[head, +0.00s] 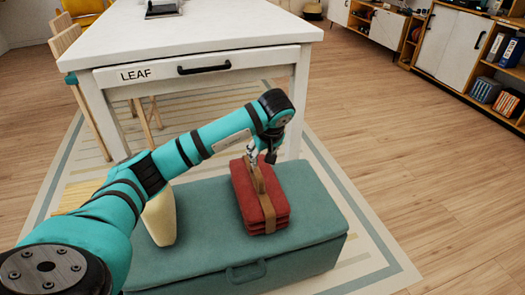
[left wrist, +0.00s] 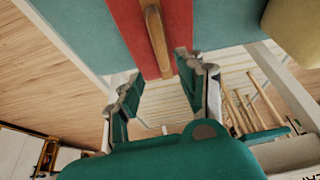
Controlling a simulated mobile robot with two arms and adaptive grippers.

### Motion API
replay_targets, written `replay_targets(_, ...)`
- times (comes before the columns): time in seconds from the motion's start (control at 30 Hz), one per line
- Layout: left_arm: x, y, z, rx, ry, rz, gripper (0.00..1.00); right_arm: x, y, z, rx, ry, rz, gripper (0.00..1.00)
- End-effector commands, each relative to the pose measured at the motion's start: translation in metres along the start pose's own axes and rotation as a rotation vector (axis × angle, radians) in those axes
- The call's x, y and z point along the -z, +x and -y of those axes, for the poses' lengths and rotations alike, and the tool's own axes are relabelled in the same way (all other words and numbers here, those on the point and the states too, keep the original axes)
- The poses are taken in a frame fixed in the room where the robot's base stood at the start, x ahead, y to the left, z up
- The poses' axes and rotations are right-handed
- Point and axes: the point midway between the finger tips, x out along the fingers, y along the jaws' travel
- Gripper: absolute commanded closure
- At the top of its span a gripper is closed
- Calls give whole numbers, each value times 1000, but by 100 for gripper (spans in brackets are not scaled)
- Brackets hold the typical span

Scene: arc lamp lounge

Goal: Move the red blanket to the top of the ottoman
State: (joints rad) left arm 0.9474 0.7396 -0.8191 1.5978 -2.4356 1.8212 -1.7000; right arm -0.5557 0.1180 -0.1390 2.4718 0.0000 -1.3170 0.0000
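The red blanket (head: 243,196) is a folded stack bound by a tan strap with a raised handle (head: 258,176). It lies on the top of the teal ottoman (head: 205,250), right of its middle. My left gripper (head: 258,156) is above the far end of the blanket, close to the handle. In the left wrist view the gripper (left wrist: 158,82) has its two fingers apart, with the end of the handle (left wrist: 156,38) between or just beyond the tips. The red blanket (left wrist: 122,22) and the ottoman (left wrist: 82,24) fill the top there. My right gripper is out of view.
A cream rounded object (head: 160,217) stands on the ottoman's left part, partly behind my left arm. A white table (head: 190,40) with a drawer marked LEAF stands behind the ottoman. A striped rug (head: 345,220) lies underneath. The wooden floor at right is clear up to the shelves (head: 470,60).

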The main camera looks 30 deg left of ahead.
Motion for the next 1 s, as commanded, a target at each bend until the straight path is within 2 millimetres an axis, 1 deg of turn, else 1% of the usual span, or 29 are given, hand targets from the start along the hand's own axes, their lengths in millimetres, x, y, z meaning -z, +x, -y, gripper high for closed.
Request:
replay_targets(0.07,0,-5,0,-1,0,2,62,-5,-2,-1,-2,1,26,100)
replay_targets(0.13,-9,-5,-6,-25,0,21,62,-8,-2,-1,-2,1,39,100)
replay_targets(0.17,-17,-4,-10,-46,0,41,62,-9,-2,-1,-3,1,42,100)
replay_targets(0.23,-46,-1,-28,-129,-7,119,62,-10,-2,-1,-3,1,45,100)
replay_targets(0.27,-65,0,-39,-179,-17,170,62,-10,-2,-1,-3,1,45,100)
replay_targets(0.3,-93,-3,-55,-257,-36,256,62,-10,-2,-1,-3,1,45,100)
replay_targets(0.33,-117,-7,-67,-319,-59,333,62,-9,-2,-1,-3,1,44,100)
replay_targets(0.37,-143,-14,-79,-385,-89,423,62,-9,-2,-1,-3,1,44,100)
replay_targets(0.4,-178,-29,-95,-472,-143,558,62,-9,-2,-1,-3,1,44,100)
replay_targets(0.47,-227,-62,-114,-591,-255,793,62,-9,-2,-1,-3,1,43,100)
replay_targets(0.5,-252,-90,-124,-655,-347,962,62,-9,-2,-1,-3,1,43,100)
replay_targets(0.53,-266,-112,-129,-696,-425,1091,62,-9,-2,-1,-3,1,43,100)
replay_targets(0.57,-276,-134,-133,-727,-507,1220,62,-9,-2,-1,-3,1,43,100)
replay_targets(0.6,-283,-163,-136,-755,-628,1395,62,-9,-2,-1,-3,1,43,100)
replay_targets(0.67,-280,-201,-136,-767,-829,1658,62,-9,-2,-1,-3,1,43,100)
replay_targets(0.7,-271,-221,-134,-756,-975,1830,62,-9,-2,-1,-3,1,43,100)
replay_targets(0.73,-260,-233,-131,-739,-1090,1957,62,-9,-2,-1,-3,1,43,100)
replay_targets(0.77,-248,-241,-128,-708,-1211,2082,62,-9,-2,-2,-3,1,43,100)
replay_targets(0.8,-230,-246,-122,-655,-1380,2241,62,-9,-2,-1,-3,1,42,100)
replay_targets(0.87,-201,-240,-110,-544,-1651,2463,62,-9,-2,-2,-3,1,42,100)
replay_targets(0.9,-182,-228,-100,426,1758,-2477,62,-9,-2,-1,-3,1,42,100)
replay_targets(0.97,-161,-200,-83,210,1695,-2181,62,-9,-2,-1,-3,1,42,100)
replay_targets(1.0,-152,-176,-69,84,1644,-1979,62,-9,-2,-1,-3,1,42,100)
